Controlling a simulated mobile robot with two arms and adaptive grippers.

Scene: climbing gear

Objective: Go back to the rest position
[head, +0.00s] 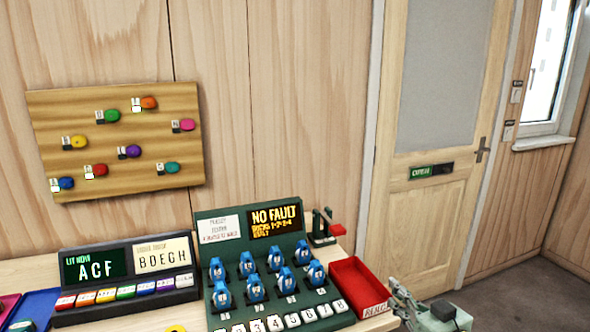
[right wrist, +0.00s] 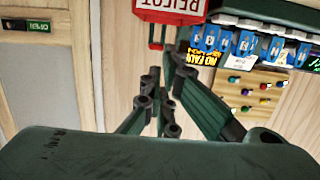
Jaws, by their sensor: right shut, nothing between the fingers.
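My right gripper (head: 401,296) is at the lower right of the head view, just right of the red tray, and appears empty. In the right wrist view the green fingers (right wrist: 170,72) are shut with nothing between them. The red tray (head: 346,277), labelled REJECT, stands empty at the right end of the bench; it also shows at the top of the right wrist view (right wrist: 172,14). The fingers are apart from it as far as I can tell. My left gripper is not in view.
A green tester (head: 209,227) reading NO FAULT holds several blue devices (head: 254,288). Left of it is a dark panel (head: 124,244) with coloured buttons. A wooden board (head: 130,140) with coloured holds hangs above. A closed door (head: 425,205) and open floor (head: 525,300) lie right.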

